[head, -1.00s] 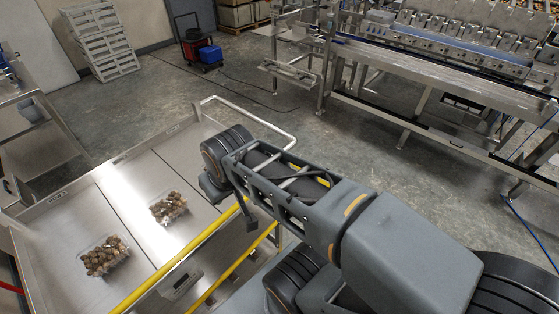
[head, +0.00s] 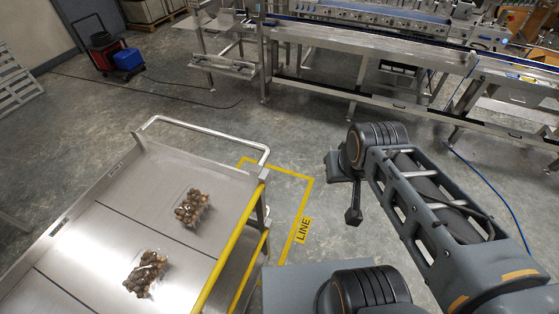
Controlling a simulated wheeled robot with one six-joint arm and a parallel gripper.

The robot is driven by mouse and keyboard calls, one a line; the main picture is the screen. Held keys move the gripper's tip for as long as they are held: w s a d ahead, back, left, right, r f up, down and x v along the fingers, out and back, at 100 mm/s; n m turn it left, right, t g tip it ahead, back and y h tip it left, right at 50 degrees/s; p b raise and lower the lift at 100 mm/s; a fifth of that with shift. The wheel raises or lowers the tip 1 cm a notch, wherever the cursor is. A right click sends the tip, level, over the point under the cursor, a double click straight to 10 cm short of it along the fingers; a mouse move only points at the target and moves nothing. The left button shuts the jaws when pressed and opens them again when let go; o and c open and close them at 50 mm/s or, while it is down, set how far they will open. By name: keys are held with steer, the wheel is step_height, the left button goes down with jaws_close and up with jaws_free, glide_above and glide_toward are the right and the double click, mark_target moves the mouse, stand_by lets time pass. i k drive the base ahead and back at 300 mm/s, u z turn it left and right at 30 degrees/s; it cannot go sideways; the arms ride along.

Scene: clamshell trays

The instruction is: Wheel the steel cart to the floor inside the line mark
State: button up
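The steel cart (head: 100,222) fills the lower left, with a silver push rail at its far end and a yellow bar along its right side. Two clear clamshells of brown produce, one nearer (head: 146,274) and one farther (head: 192,207), lie on its top. The yellow line mark (head: 308,195) with a "LINE" label is on the floor just right of the cart; the cart hides its left part. I cannot tell how far the cart's base lies inside it. My gripper (head: 347,190) hangs right of the mark in the picture, apart from the cart; its fingers are unclear.
A steel conveyor line (head: 350,65) runs across the back and right. Dark cables lie on the floor there, and a blue hose (head: 490,185) at right. Open concrete lies between.

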mark_target(75, 267)
steer(key=z, duration=0.4)
steer(key=i, duration=3.3)
steer(key=u, duration=5.1)
steer(key=i, duration=0.5)
steer(key=u, duration=0.1)
